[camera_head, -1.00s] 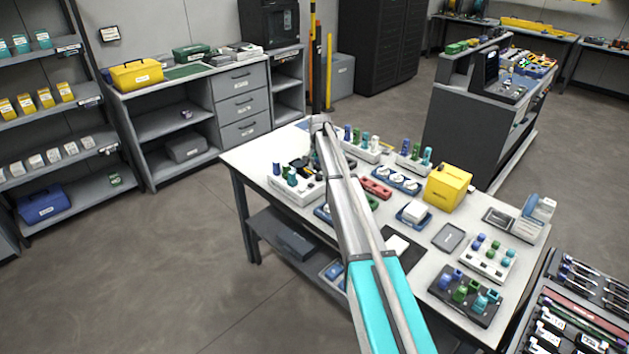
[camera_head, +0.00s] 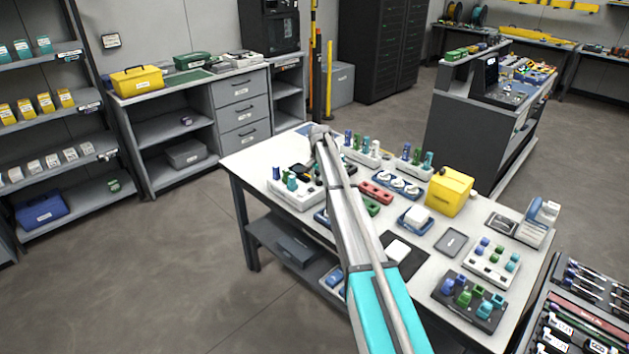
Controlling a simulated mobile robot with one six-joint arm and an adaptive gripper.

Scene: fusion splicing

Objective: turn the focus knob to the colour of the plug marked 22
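My arm reaches away across the white worktable (camera_head: 262,155), and its far end is over the table's far left part. My gripper is hidden behind the arm, so its fingers do not show. Coloured plugs stand in white blocks: one block (camera_head: 290,194) left of the arm's end, others (camera_head: 357,155) behind it. More plugs stand in a white block (camera_head: 490,268) and a black block (camera_head: 467,302) at the table's near right. The number 22 is not readable on any plug. I cannot make out the focus knob; a dark device beside the arm's end is partly covered.
A yellow case (camera_head: 449,192), a blue tray with white rounds (camera_head: 398,185), a red block (camera_head: 375,192) and a grey tray (camera_head: 451,242) stand on the table. A tool tray (camera_head: 575,310) is at the lower right. Open floor (camera_head: 190,260) lies to the left.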

